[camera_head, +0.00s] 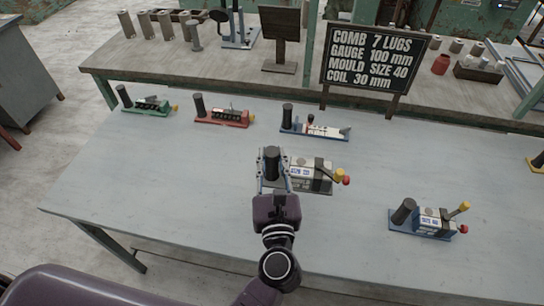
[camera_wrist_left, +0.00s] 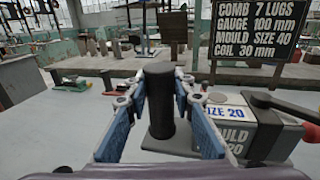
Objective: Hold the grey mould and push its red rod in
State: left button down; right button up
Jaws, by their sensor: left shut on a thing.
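The rod's depth is too small to tell. My right gripper is not in view.
A similar mould (camera_head: 430,216) on a blue base with a yellow lever stands at the right. Green (camera_head: 147,104), red (camera_head: 222,117) and blue-based (camera_head: 315,130) devices line the back of the table. A sign (camera_head: 372,60) stands behind. The table's left front is clear.

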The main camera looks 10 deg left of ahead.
aim_at(272, 173)
pick_arm(q)
jog(key=shift+f+b, duration=1.75)
jog(key=shift+f, duration=0.2)
jog(key=shift+f+b, duration=3.25)
jog(key=shift+f, duration=0.2)
jog(key=shift+f, duration=0.1)
jog(key=shift+f+b, duration=0.75)
jog(key=shift+b, duration=0.1)
jog(key=shift+f, duration=0.15)
jog(key=shift+s+f+b, duration=0.1)
jog(key=shift+f+b, duration=0.15)
jog(key=shift+b, duration=0.05)
jog(key=c, duration=1.6)
grip_release()
